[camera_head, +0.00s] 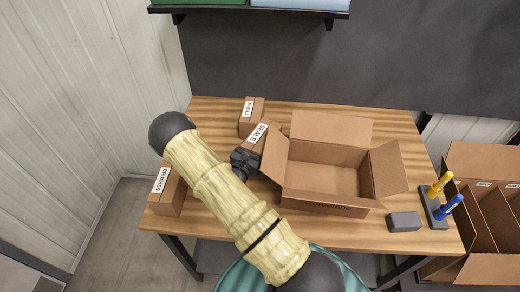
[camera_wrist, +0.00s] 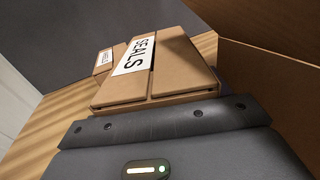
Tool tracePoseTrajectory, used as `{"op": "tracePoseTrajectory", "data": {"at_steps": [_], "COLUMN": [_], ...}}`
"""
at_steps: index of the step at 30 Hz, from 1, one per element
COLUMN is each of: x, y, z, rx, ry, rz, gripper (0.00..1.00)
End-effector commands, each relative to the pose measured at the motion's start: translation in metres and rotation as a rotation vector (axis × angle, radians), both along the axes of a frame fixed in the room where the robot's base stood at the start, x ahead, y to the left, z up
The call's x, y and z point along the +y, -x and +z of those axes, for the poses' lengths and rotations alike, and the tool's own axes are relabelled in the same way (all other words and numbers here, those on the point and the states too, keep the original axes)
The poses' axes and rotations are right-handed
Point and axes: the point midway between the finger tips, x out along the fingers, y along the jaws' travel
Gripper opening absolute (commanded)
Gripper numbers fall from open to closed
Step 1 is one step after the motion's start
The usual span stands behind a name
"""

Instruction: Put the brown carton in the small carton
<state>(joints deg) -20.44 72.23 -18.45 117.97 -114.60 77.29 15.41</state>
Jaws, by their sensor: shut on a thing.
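A brown carton labelled SEALS (camera_head: 260,134) is in my gripper (camera_head: 246,160), just left of the open carton's left flap. In the wrist view the SEALS carton (camera_wrist: 188,72) sits tilted right in front of my gripper (camera_wrist: 175,118), which is shut on it. Whether its underside touches the table is hidden. The small open carton (camera_head: 322,180) stands on the table with its flaps spread, and its visible inside is empty. Part of its cardboard shows at the right of the wrist view (camera_wrist: 265,75).
Two other labelled brown cartons stand on the wooden table (camera_head: 235,222), one behind (camera_head: 247,120) and one at the left edge (camera_head: 169,192). A grey block (camera_head: 403,222) and a holder with yellow and blue handles (camera_head: 437,210) are at right. A divided carton (camera_head: 484,215) stands beyond the table's right edge.

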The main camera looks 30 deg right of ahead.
Motion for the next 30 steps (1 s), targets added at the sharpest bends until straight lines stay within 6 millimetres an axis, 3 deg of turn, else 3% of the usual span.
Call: {"op": "tracePoseTrajectory", "data": {"at_steps": [6,15,28,29,30], "x": [-0.014,-0.011,-0.01,-0.01,-0.01], "y": [-0.008,-0.007,-0.008,-0.007,-0.007], "z": [0.004,-0.031,-0.038,-0.038,-0.037], "rx": [-0.005,-0.002,-0.004,-0.001,-0.001], "ry": [0.003,0.003,0.003,0.0,0.0], "rz": [-0.004,0.0,0.0,0.0,0.0], "gripper": [0.35,0.35,0.35,0.8,0.88]}}
